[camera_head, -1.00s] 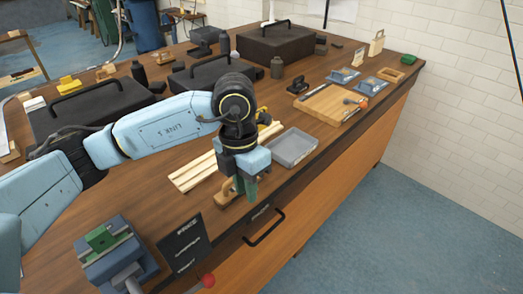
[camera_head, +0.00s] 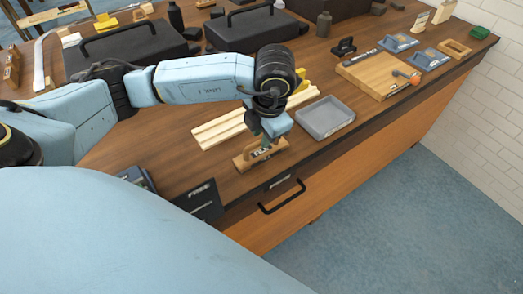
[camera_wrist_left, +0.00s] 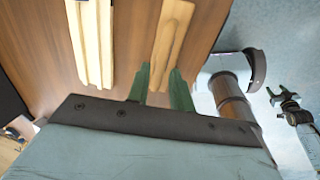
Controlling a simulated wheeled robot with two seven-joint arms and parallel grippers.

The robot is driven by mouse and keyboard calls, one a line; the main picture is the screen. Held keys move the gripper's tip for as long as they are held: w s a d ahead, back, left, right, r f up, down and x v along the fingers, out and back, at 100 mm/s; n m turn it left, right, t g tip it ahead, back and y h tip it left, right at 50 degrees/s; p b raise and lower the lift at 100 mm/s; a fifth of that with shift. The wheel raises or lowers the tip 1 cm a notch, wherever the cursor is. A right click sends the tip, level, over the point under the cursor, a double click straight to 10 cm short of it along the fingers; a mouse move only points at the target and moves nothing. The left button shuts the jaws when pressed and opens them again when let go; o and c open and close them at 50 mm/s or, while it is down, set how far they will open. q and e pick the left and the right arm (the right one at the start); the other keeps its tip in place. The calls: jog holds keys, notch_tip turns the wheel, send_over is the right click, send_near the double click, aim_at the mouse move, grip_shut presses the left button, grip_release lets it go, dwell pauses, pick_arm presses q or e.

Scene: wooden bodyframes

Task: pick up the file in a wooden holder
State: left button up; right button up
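The wooden holder (camera_head: 262,157), a pale wood piece with a dark label, lies near the front edge of the workbench; the file itself is hard to make out. My left gripper (camera_head: 266,142) points down right over it. In the left wrist view, the green fingers of that gripper (camera_wrist_left: 160,88) are apart, with the near end of the wooden holder (camera_wrist_left: 172,38) between or just beyond their tips. I cannot tell whether they touch it. What looks like my right gripper (camera_wrist_left: 284,97) shows small at the right of that view, its prongs apart, over the floor.
Pale wooden strips (camera_head: 222,128) lie just behind the holder. A grey tray (camera_head: 325,117) sits to its right, and a wooden board (camera_head: 378,73) with tools lies farther right. A black sign (camera_head: 199,200) stands at the front left. A drawer handle (camera_head: 282,198) sticks out below the bench edge.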

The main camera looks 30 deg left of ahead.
pick_arm(q)
jog(key=f, duration=0.4)
jog(key=shift+w+a+f, duration=0.1)
jog(key=shift+w+a, duration=0.2)
jog(key=shift+c, duration=0.4)
grip_shut()
notch_tip(320, 180, up, 10)
jog(key=shift+r, duration=0.1)
jog(key=shift+c, duration=0.8)
grip_release()
grip_shut()
